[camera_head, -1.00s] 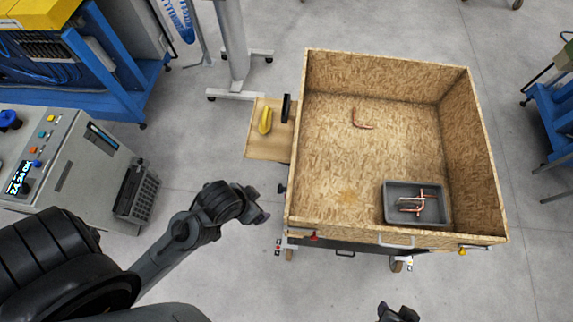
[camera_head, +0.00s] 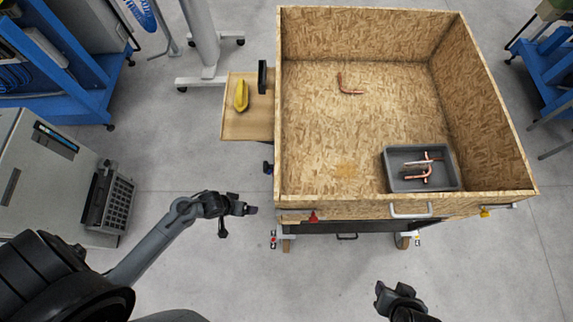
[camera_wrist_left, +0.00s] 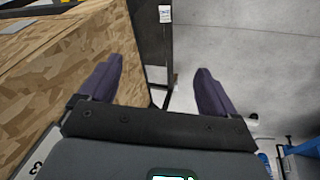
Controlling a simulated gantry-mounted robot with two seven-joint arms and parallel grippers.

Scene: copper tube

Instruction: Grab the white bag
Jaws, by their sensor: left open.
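No white bag shows clearly in any view. My left gripper (camera_head: 247,208) hangs over the floor to the left of the wooden crate's front left corner. In the left wrist view its two dark fingers (camera_wrist_left: 157,68) are apart with nothing held between them. My right gripper (camera_head: 390,296) is near the bottom edge of the head view, in front of the crate, and I cannot tell whether its jaws are open.
The wooden crate (camera_head: 385,110) on a wheeled cart holds a bent copper tube (camera_head: 350,91) and a grey bin (camera_head: 447,181) with copper tubes. A side shelf (camera_head: 240,128) carries a yellow object (camera_head: 241,96). A grey console (camera_head: 50,165) stands left. Floor between is clear.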

